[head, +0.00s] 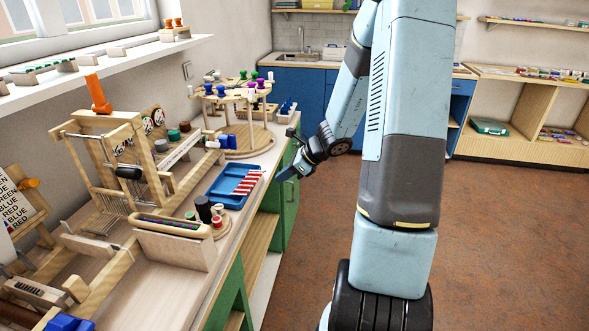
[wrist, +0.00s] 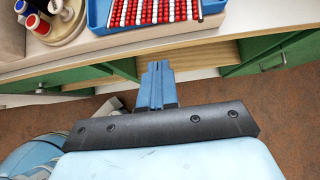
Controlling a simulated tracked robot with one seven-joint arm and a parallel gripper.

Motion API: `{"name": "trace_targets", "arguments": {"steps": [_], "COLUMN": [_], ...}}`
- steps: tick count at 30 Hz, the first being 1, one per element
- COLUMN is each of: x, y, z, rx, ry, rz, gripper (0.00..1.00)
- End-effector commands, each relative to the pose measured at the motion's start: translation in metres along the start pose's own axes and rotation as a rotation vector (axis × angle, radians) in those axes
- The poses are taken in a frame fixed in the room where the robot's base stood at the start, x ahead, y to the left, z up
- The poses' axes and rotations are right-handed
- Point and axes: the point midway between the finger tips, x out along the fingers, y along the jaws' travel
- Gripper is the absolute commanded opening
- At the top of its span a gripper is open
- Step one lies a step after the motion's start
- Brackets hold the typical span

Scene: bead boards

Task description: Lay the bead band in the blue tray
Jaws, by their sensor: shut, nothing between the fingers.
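The bead band (head: 248,184) is red and white striped. It lies over the right part of the blue tray (head: 211,197) on the bench; I cannot tell whether its edge rests on the tray's rim. In the wrist view the band's rows of red and white beads (wrist: 153,11) show at the top, with the blue tray (wrist: 96,20) around them, cut off by the frame. My gripper (head: 282,177) is shut and empty, beyond the bench's front edge, to the right of the tray and apart from it. Its closed blue fingers (wrist: 157,66) point toward the tray.
Dark and coloured spools (head: 204,209) stand just in front of the tray. A round wooden rack with coloured pegs (head: 236,96) stands behind it. A wooden loom frame (head: 105,150) is to the left. The floor (head: 300,260) right of the bench is clear.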

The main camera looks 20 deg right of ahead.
Motion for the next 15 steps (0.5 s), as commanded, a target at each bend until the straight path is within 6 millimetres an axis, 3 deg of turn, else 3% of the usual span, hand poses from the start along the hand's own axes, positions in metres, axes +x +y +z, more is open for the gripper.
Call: {"name": "trace_targets", "arguments": {"steps": [6, 15], "x": [0.033, 0.051], "y": [0.0, -0.001], "z": [0.007, 0.026], "rx": [-0.001, -0.001], "ry": [-0.001, 0.0], "rz": [0.002, -0.001], "gripper": [0.0, 0.0]}}
